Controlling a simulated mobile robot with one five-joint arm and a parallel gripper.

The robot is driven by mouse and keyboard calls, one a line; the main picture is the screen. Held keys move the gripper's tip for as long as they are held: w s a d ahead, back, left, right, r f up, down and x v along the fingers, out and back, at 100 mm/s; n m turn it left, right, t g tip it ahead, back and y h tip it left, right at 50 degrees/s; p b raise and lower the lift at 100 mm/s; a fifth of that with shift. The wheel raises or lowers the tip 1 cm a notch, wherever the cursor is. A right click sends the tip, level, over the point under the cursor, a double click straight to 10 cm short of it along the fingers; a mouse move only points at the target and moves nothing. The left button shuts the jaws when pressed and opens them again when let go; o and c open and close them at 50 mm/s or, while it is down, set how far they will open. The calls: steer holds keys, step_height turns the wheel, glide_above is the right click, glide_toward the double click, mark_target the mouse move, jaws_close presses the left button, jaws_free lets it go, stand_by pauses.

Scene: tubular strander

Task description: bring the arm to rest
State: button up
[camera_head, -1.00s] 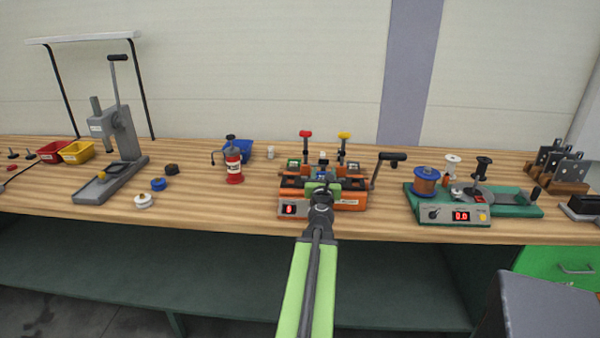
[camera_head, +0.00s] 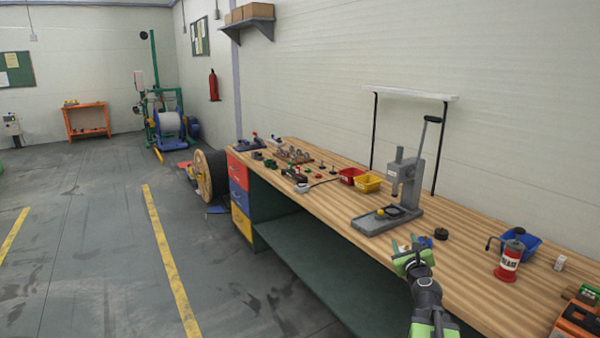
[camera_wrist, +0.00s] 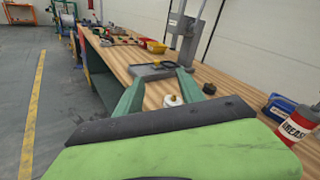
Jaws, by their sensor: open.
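My gripper (camera_head: 408,244) is at the front edge of the wooden workbench (camera_head: 462,262) in the head view, with my green and black arm below it. In the wrist view the two green fingers of my gripper (camera_wrist: 158,84) stand apart, with nothing held between them. A white ring-shaped part (camera_wrist: 172,100) shows on the bench just beyond the fingers. A grey lever press (camera_head: 402,190) stands on the bench behind my gripper, and it also shows in the wrist view (camera_wrist: 186,40).
A dark round part (camera_head: 441,234) lies right of my gripper. Red (camera_head: 351,176) and yellow (camera_head: 368,183) bins stand left of the press. Open floor (camera_head: 100,250) with yellow lines lies left.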

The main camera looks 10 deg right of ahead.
steer(key=w+a+f+n+g+y+p, duration=0.1)
steer(key=a+f+n+g+y, duration=0.15)
steer(key=a+n, duration=0.65)
steer(key=w+a+f+n+g+y+p, duration=0.1)
steer(key=a+f+n+y, duration=0.2)
steer(key=a, duration=1.2)
steer(key=w+a+f+n+g+y+p, duration=0.15)
steer(key=a+n+y, duration=0.4)
steer(key=a, duration=0.65)
steer(key=s+a+f+n+g+h, duration=0.2)
steer(key=s+a+f+n+g, duration=0.45)
steer(key=s+n, duration=0.2)
steer(key=s+d+f+n+g+h, duration=0.3)
steer(key=s+d+f+n+g, duration=0.1)
steer(key=s+d+n, duration=0.3)
steer(key=s+n+g, duration=0.1)
steer(key=s+n, duration=0.1)
steer(key=s, duration=0.2)
steer(key=shift+d+f+h, duration=0.2)
steer(key=shift+d+h, duration=0.1)
steer(key=shift+d, duration=0.05)
